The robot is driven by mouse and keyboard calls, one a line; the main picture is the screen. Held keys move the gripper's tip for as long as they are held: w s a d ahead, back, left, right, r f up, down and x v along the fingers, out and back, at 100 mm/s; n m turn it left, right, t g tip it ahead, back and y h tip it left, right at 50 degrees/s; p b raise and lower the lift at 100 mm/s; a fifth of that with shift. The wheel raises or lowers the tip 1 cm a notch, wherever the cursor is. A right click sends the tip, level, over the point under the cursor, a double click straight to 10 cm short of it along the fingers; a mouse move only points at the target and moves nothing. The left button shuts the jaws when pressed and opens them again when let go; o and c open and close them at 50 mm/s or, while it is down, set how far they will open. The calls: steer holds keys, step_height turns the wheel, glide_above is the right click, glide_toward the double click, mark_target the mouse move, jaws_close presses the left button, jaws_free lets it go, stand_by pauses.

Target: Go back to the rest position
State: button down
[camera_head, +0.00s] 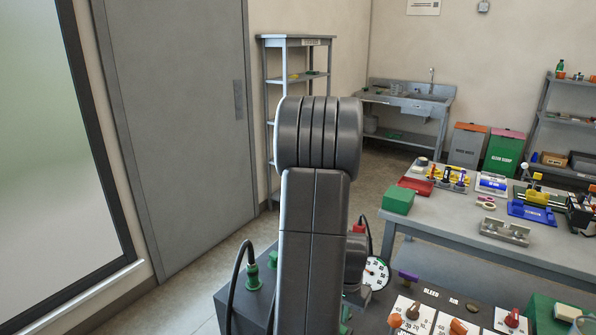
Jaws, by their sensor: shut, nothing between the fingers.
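My gripper is not in view. A grey link of my own arm stands upright in the middle of the picture, topped by a thick ribbed joint. It hides part of the cart and the floor behind it. The fusion cart's panel (437,298) shows at the bottom right, with orange, brown and red knobs and the word BLEED. A round white gauge (376,273) sits just right of my arm. Black hoses and a green fitting (253,277) show around my arm's lower part.
A grey workbench (439,215) on the right bears a green box (398,199), a red box, clamps and blue-based tools. Behind stand a sink (419,104), two bins (503,153) and shelves (301,41). A grey door (180,120) is at the left. Floor shows between.

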step_height(320, 180, down, 4)
steer(key=shift+r+b, duration=0.25)
steer(key=shift+b, duration=0.65)
steer(key=shift+r, duration=0.2)
